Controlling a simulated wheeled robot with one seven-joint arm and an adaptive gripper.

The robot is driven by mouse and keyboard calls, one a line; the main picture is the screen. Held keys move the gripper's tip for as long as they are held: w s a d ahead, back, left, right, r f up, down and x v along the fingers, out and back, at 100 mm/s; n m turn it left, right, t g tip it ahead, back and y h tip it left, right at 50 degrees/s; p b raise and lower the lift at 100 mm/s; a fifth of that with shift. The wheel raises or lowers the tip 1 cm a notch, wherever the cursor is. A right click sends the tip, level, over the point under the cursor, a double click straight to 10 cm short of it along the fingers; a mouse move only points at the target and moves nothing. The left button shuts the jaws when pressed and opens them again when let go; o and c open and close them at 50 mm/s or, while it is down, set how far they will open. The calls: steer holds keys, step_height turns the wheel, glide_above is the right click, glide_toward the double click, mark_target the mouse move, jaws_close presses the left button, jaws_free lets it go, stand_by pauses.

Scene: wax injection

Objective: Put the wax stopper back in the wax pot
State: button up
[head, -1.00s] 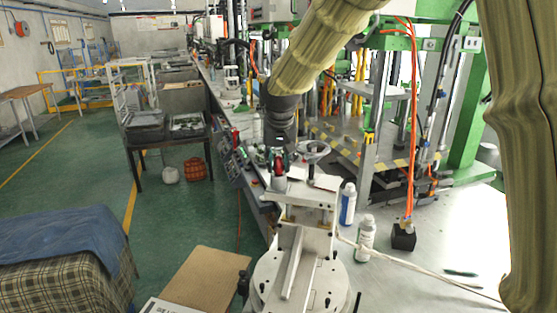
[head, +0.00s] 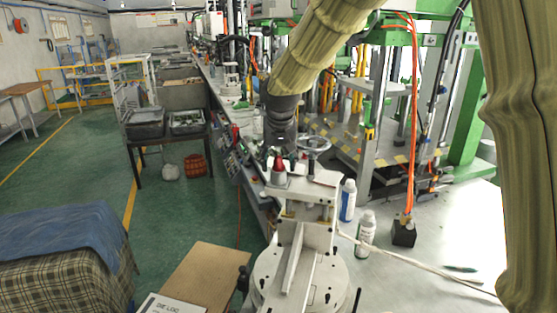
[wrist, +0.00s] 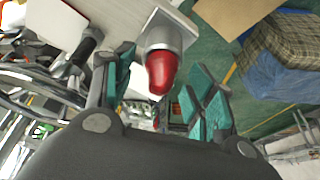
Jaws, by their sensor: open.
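A red, rounded stopper (head: 279,164) stands upright on a silver cylindrical pot (head: 279,179) on top of the white machine. In the wrist view, the red stopper (wrist: 160,73) and the silver pot (wrist: 166,33) line up at a corner of a pale plate. My gripper (head: 280,152) is just above and behind the stopper in the head view. In the wrist view, the teal finger pads of my gripper (wrist: 158,82) are spread on either side of the red tip, with visible gaps. The joint between stopper and pot is too small to judge for full seating.
A handwheel (head: 314,144) stands close on the right of the machine top. Two bottles (head: 347,200) (head: 366,228) and a black block (head: 403,232) stand on the bench to the right. A cloth-covered piece (head: 65,255) is at the lower left, with open green floor beyond.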

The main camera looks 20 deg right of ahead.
steer(key=shift+r, duration=0.1)
steer(key=v, duration=1.1)
steer(key=shift+s+r, duration=0.3)
steer(key=shift+r, duration=0.05)
